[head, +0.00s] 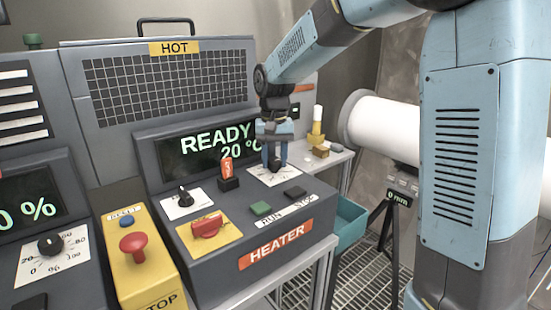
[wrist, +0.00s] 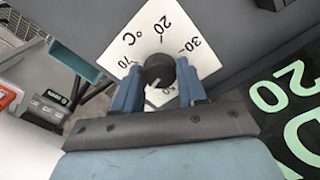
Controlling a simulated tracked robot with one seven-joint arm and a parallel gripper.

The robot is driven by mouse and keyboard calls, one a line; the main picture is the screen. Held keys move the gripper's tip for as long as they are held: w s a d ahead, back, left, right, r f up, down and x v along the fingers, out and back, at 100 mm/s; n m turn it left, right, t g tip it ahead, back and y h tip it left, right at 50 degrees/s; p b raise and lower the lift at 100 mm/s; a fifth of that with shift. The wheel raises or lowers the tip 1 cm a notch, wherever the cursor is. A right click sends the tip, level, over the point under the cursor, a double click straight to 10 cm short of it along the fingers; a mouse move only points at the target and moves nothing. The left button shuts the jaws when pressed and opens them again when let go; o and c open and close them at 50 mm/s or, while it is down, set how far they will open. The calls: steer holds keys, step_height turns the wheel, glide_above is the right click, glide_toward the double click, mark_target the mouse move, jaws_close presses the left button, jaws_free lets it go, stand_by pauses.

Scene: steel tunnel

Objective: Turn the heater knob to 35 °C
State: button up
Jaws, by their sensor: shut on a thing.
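The heater knob (wrist: 158,68) is small, round and black, on a white dial plate (wrist: 190,48). In the head view my gripper (head: 273,162) points down at the dial plate (head: 288,179) and hides most of the knob. The heater display (head: 212,148) reads READY and 20 °C.
The heater panel also holds a small black pointer knob (head: 184,196), a red switch on a yellow plate (head: 207,226), a green button (head: 260,208) and a dark button (head: 295,192). A yellow stop box (head: 138,270) stands to the left. A teal bin (head: 348,222) is at the right.

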mark_target(275, 161)
steer(key=shift+w+m, duration=0.1)
steer(key=shift+m, duration=0.5)
steer(key=o, duration=1.1)
steer(key=shift+c, duration=0.2)
step_height(275, 161, up, 14)
steer(key=shift+f, duration=0.15)
